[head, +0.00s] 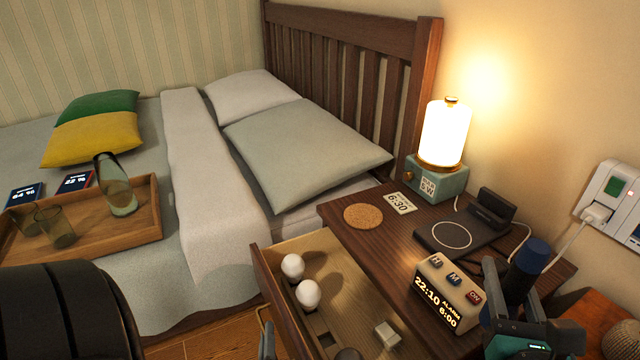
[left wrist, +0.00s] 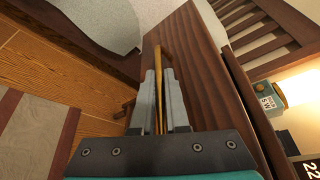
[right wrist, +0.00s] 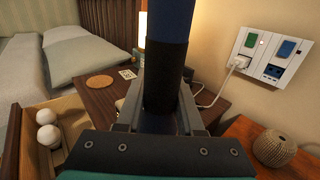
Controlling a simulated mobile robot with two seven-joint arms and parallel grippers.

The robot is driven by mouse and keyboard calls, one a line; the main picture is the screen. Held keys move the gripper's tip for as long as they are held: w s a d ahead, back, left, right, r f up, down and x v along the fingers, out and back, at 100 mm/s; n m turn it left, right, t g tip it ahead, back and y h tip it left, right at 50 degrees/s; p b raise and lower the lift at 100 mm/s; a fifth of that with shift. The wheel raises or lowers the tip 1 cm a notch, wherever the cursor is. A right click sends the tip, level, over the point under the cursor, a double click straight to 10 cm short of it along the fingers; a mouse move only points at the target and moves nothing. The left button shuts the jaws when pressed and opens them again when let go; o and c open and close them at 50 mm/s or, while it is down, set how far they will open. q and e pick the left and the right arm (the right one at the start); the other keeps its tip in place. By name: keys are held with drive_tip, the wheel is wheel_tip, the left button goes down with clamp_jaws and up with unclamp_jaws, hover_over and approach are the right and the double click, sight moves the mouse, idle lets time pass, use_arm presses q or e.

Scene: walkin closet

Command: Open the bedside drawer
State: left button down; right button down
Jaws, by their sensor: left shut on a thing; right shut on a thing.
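The bedside drawer (head: 283,308) stands pulled out of the wooden nightstand (head: 345,219), its inside visible from above. My left gripper (head: 266,342) is at the outer face of the drawer front, mostly cut off by the lower edge of the head view. In the left wrist view, my left gripper (left wrist: 160,95) is shut on a thin tan bar, seemingly the drawer handle (left wrist: 158,62), beside the brown drawer front. My right gripper (head: 515,310) is shut on a dark blue and black cylinder (head: 530,262), held upright above the nightstand's right part; it also shows in the right wrist view (right wrist: 166,60).
Two white round bulbs (head: 308,294) and a small pale block (head: 386,334) lie in the drawer. On the nightstand are an alarm clock (head: 446,292), a charging pad (head: 452,236), a cork coaster (head: 363,216) and a lit lamp (head: 444,135). The bed (head: 205,250) stands left.

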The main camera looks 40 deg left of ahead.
use_arm(q)
drive_tip(key=shift+s+a+r, duration=0.1)
drive_tip(key=shift+s+a, duration=0.25)
drive_tip(key=shift+s, duration=0.25)
drive_tip(key=shift+s+a, duration=0.35)
drive_tip(key=shift+s, duration=0.25)
drive_tip(key=c, duration=1.2)
unclamp_jaws()
drive_tip(key=shift+d, duration=0.1)
drive_tip(key=p+v, duration=0.2)
drive_tip(key=v, duration=1)
drive_tip(key=shift+p, duration=0.35)
